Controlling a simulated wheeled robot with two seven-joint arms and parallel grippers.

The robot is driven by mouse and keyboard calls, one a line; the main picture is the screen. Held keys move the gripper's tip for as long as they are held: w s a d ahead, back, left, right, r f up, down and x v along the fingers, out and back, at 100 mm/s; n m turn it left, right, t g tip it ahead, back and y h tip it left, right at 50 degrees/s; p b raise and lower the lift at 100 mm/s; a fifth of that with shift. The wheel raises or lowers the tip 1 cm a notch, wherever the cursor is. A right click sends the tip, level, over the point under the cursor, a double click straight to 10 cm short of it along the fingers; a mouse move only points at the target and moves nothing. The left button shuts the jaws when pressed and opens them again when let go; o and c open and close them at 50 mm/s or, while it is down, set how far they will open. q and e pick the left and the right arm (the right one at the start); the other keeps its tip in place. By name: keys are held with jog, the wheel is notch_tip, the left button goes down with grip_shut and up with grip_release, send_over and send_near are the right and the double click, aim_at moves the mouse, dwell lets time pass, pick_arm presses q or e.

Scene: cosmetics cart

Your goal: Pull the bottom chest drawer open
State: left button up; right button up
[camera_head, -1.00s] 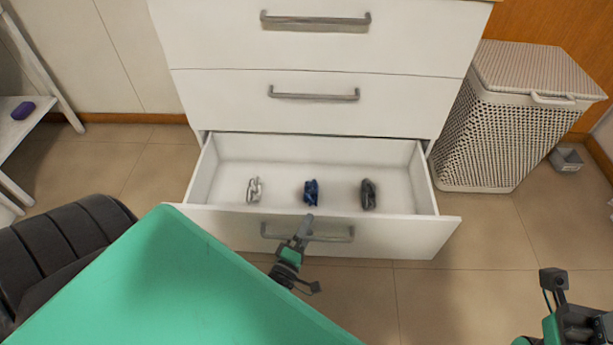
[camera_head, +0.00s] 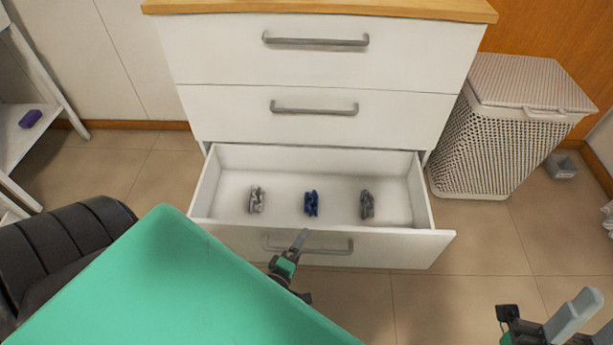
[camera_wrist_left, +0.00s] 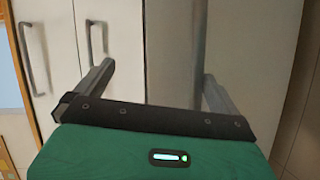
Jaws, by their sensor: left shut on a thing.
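The bottom drawer (camera_head: 400,250) of the white chest (camera_head: 320,65) stands open, its inside visible. Its grey bar handle (camera_head: 335,250) is on the front panel. My left gripper (camera_head: 300,238) is at the middle of this handle, shut on it. The wrist view shows my left gripper's two fingers (camera_wrist_left: 155,80) apart, with a grey vertical bar near the right one. My right gripper (camera_head: 575,315) is at the lower right corner, away from the chest; its jaw gap is unclear.
Inside the drawer are a silver item (camera_head: 257,200), a blue item (camera_head: 311,203) and a dark grey item (camera_head: 367,205). Two shut drawers sit above. A wicker hamper (camera_head: 500,140) stands right of the chest. Bare floor (camera_head: 430,300) lies in front of the right side.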

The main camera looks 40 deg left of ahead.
pick_arm(q)
jog(key=shift+s+r, duration=0.45)
jog(key=shift+r, duration=0.1)
jog(key=shift+s+d+f, duration=0.1)
jog(key=shift+s, duration=0.55)
jog(key=shift+c, duration=0.3)
jog(key=shift+s+d, duration=0.1)
jog(key=shift+s, duration=0.3)
jog(key=c, duration=0.9)
jog(key=shift+s+d+f+b, duration=0.1)
jog(key=shift+s+d+f, duration=0.35)
jog(key=shift+s, duration=1.7)
jog(key=shift+s+d+f+b, duration=0.1)
jog(key=shift+s+d+f, duration=0.35)
jog(key=shift+s, duration=1.65)
jog(key=shift+s+d+f+b, duration=0.15)
jog(key=shift+s+f, duration=0.5)
jog(key=shift+s, duration=1.5)
jog(key=shift+c, duration=0.2)
jog(key=shift+r, duration=0.1)
